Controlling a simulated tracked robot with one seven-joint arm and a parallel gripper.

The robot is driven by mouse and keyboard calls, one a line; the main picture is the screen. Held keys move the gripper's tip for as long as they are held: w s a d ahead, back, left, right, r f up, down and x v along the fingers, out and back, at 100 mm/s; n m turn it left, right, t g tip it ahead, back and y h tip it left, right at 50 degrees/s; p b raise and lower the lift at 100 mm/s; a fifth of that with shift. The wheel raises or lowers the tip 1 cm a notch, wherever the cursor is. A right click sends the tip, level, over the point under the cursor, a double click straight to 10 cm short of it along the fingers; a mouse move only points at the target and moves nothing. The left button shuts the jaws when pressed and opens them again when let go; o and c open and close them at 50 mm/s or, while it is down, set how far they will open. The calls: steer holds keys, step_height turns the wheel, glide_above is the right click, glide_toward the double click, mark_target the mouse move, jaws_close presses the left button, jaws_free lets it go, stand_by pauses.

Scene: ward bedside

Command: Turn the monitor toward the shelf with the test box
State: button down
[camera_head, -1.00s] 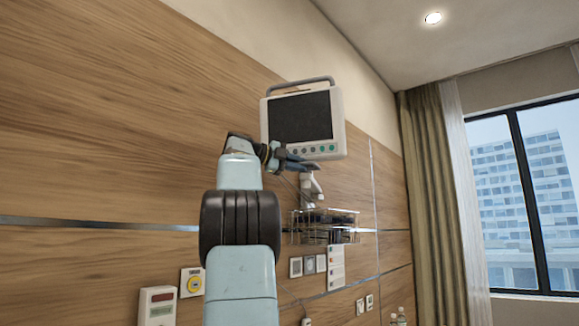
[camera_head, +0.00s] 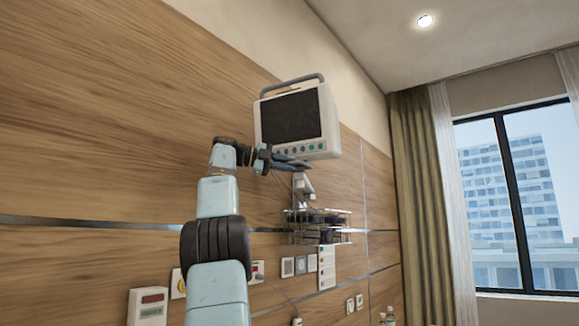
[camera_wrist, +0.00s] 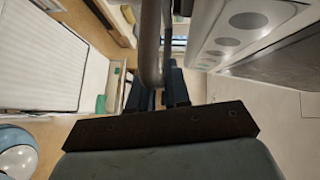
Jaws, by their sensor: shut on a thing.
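The monitor (camera_head: 291,117) is a white box with a dark screen, a row of buttons and a grey top handle. It is on a wall arm (camera_head: 303,184), its face angled to the left and its right side showing. My gripper (camera_head: 292,163) is at its lower left edge. In the wrist view my gripper (camera_wrist: 157,90) is shut on a grey bar (camera_wrist: 150,42), beside the monitor's button panel (camera_wrist: 238,22). Where the bar joins the monitor is hidden. I cannot make out a shelf with a test box for certain.
A wire basket (camera_head: 318,226) hangs below the monitor. The wood-panelled wall (camera_head: 120,110) carries sockets and a red-display box (camera_head: 148,307). A curtain (camera_head: 421,180) and window are at the right. A white bed (camera_wrist: 45,55) lies at the left of the wrist view.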

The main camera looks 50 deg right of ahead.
steer(key=shift+w+d+f, duration=0.15)
steer(key=shift+w, duration=0.05)
stand_by(0.6)
steer(key=c, duration=1.5)
jaws_free()
steer(key=shift+o, duration=0.7)
steer(key=shift+w+d+f, duration=0.1)
steer(key=shift+d, duration=0.05)
steer(key=shift+o, duration=0.9)
steer(key=v, duration=0.7)
steer(key=shift+a, duration=0.3)
